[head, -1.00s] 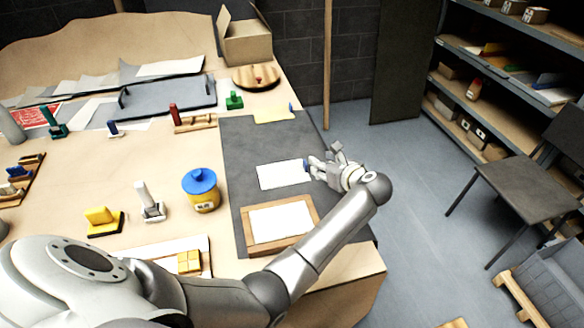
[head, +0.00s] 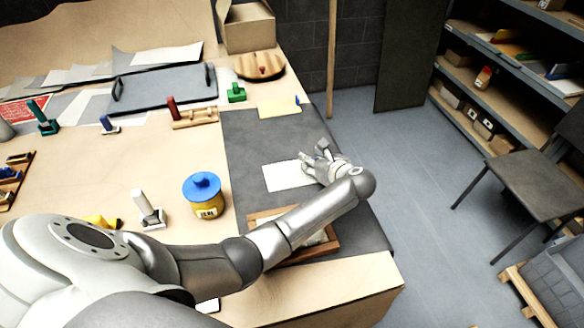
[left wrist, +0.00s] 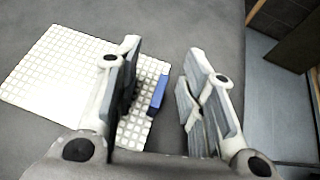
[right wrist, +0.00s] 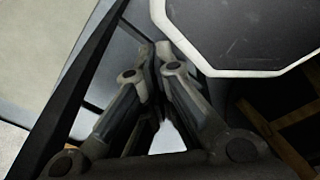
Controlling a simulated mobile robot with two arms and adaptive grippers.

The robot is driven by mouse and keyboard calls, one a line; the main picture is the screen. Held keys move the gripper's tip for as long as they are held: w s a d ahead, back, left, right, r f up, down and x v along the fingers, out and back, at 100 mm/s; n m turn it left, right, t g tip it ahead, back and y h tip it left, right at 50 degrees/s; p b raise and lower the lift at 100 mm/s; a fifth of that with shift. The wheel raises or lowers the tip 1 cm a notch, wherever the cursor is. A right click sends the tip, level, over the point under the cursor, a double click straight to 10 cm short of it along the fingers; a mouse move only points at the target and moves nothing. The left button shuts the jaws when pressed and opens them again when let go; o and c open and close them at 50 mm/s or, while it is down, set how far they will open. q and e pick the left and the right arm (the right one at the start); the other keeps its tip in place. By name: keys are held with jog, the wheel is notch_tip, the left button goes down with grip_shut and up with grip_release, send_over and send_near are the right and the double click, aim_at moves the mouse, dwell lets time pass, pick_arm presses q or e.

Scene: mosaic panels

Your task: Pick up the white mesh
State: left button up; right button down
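The white mesh (head: 286,177) is a flat white sheet lying on the dark grey mat (head: 255,130). In the left wrist view the mesh (left wrist: 65,75) shows a fine square grid, with a blue tab (left wrist: 157,96) at its right edge. My left gripper (head: 317,156) is at the right edge of the mesh in the head view. In the left wrist view the left gripper (left wrist: 166,58) is open, with the blue tab between its spread fingers and nearer the left one. My right gripper (right wrist: 156,48) has its fingers together, with nothing seen in them.
My left forearm passes over a wooden frame (head: 322,250) in front of the mesh. A yellow jar with a blue lid (head: 203,186) stands to the left. A yellow sheet (head: 280,107) lies farther back on the mat. The table's right edge is close to the gripper.

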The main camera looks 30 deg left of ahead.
pick_arm(q)
jog(key=shift+f, duration=0.15)
jog(key=shift+s+d, duration=0.1)
jog(key=shift+d, duration=0.15)
jog(key=shift+s+d+r, duration=0.15)
jog(key=shift+d+r, duration=0.1)
jog(key=shift+r, duration=0.05)
jog(key=c, duration=0.4)
jog(key=shift+a, duration=0.1)
jog(key=shift+c, duration=1.3)
jog(key=shift+a+f, duration=0.1)
grip_shut()
pick_arm(e)
jog(key=shift+s+d, duration=0.15)
jog(key=shift+d, duration=0.65)
